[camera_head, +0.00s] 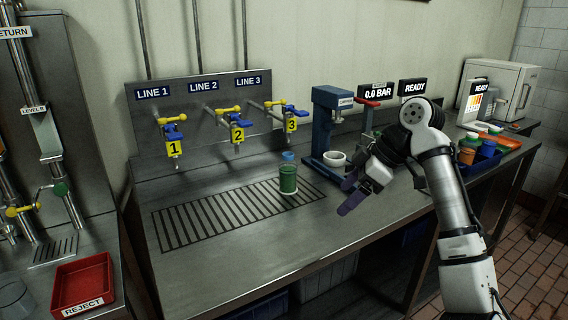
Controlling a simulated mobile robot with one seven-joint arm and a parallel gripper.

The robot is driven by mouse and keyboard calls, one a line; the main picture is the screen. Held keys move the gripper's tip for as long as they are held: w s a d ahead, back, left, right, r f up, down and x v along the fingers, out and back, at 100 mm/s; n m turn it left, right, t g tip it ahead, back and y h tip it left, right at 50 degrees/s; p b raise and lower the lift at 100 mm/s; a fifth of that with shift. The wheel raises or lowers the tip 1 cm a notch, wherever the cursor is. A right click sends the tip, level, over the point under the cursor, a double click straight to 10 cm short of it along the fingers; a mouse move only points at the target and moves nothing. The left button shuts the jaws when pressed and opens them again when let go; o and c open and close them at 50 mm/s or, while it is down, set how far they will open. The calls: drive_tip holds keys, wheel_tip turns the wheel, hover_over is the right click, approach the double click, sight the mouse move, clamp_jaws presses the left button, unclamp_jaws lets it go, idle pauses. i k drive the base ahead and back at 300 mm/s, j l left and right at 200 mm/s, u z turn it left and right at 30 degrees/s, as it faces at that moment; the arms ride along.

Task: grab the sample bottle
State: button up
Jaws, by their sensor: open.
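The sample bottle (288,177) is green with a lighter blue-grey cap. It stands upright on the right part of the drain grate, on the steel counter, below and slightly right of the tap marked 3. My gripper (344,196) is to the right of the bottle, over the counter, with its dark purple fingers pointing left. It is open and apart from the bottle, with nothing visible between the fingers.
Three taps with blue and yellow handles (237,124) hang over the drain grate (215,212). A blue press (331,125) with a white cup (334,158) stands behind my gripper. A red reject tray (83,284) is at lower left. The counter's front is clear.

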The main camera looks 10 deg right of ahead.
sight(289, 165)
drive_tip(key=i, duration=0.95)
